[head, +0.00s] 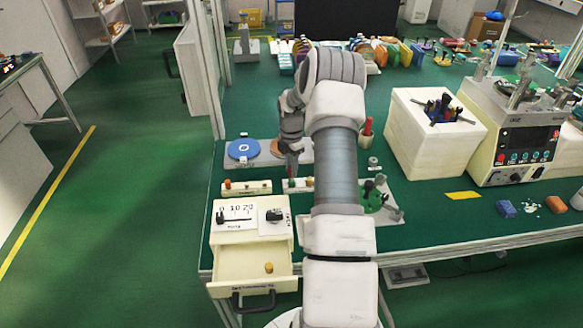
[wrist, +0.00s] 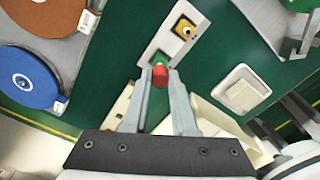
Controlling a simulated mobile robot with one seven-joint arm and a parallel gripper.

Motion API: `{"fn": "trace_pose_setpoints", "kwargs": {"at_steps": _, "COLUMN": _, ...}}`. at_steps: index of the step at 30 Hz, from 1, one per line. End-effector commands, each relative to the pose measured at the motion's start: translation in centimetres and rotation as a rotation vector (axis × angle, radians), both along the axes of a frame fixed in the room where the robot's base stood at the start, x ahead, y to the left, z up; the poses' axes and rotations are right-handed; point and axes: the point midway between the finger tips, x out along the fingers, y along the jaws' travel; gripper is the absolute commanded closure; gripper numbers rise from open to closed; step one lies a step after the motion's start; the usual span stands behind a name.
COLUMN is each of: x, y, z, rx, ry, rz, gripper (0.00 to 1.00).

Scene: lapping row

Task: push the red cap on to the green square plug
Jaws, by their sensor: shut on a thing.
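My gripper (wrist: 159,78) is shut on the red cap (wrist: 159,73), which sits between the two fingertips in the wrist view. The green square plug (wrist: 160,58) is just beyond the cap, set in a light grey strip (wrist: 172,45). The cap overlaps the near part of the plug in this view. I cannot tell whether they touch. In the head view my arm hides much of the gripper and the strip.
A yellow square piece (wrist: 185,30) sits farther along the same strip. A blue disc (head: 243,149) and an orange-brown disc (wrist: 48,14) lie to the left. A cream box with an open drawer (head: 240,268) stands at the near edge. A white block (wrist: 241,92) is to the right.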

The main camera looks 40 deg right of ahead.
Motion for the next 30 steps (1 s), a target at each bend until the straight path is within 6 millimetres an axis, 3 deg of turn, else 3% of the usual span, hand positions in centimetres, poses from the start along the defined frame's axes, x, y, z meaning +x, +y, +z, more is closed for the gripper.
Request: {"fn": "trace_pose_setpoints", "kwargs": {"at_steps": 30, "x": 0.0, "y": -0.02, "z": -0.64, "rx": 0.0, "ry": 0.0, "rz": 0.0, "gripper": 1.0}}
